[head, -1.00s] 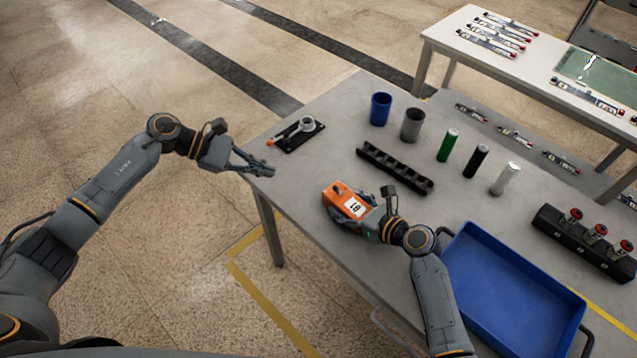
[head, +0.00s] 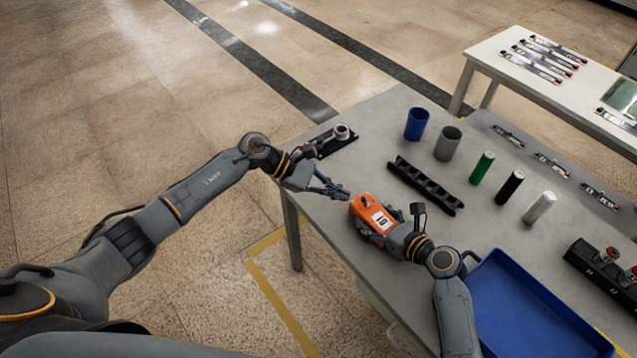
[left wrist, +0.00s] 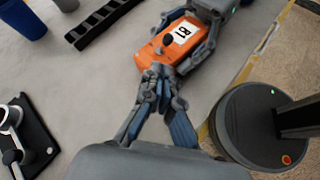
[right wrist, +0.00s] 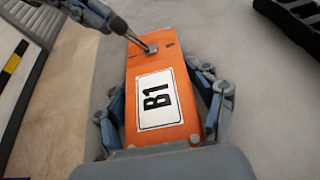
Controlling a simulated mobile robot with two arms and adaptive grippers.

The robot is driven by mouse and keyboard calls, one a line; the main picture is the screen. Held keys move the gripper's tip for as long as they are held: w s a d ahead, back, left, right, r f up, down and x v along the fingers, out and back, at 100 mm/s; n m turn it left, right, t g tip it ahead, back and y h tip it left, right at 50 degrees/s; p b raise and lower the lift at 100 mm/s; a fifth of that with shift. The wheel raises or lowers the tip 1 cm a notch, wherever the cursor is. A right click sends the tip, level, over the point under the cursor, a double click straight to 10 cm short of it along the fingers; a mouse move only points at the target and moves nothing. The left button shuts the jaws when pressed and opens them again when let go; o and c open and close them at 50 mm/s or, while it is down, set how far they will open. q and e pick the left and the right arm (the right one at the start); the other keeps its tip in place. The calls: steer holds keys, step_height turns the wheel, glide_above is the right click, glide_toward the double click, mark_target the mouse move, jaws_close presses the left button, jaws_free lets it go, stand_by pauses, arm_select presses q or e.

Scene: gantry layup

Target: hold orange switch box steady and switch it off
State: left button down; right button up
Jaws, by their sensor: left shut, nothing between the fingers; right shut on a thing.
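The orange switch box (head: 367,207) with a white label lies on the grey table near its front edge. The label reads B1 in the right wrist view (right wrist: 158,99). My right gripper (head: 379,224) is shut around the box, with fingers along both long sides in the right wrist view (right wrist: 165,115). My left gripper (head: 343,193) is shut and empty, its fingertips at the far end of the box. In the right wrist view a left fingertip (right wrist: 148,46) is at a small grey knob or toggle there; contact is unclear. A dark round knob (left wrist: 168,39) shows in the left wrist view.
A black slotted rack (head: 426,185) lies behind the box. A blue cup (head: 416,124), a grey cup (head: 447,144) and green, black and silver cylinders stand beyond. A blue tray (head: 535,322) is at right. A black fixture (head: 325,145) sits behind my left gripper.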

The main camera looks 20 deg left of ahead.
arm_select(q)
steer(key=shift+s+d+r, duration=0.1)
steer(key=shift+d+r, duration=0.05)
steer(key=shift+d, duration=0.45)
steer(key=shift+s+d+r, duration=0.1)
steer(key=shift+d, duration=0.45)
steer(key=shift+w+d+r+n+g+y, duration=0.4)
steer(key=shift+g+y, duration=0.2)
steer(key=shift+y, duration=0.2)
steer(key=shift+w+d+r+g+y, duration=0.2)
steer(key=shift+w+r+g+y, duration=0.05)
steer(key=shift+w+g+y, duration=0.15)
steer(key=shift+w+d+r+n+g+y, duration=0.1)
steer(key=shift+w+d+n+g+y, duration=0.35)
steer(key=shift+n+g+y, duration=0.3)
steer(key=shift+a, duration=0.1)
steer(key=shift+r, duration=0.8)
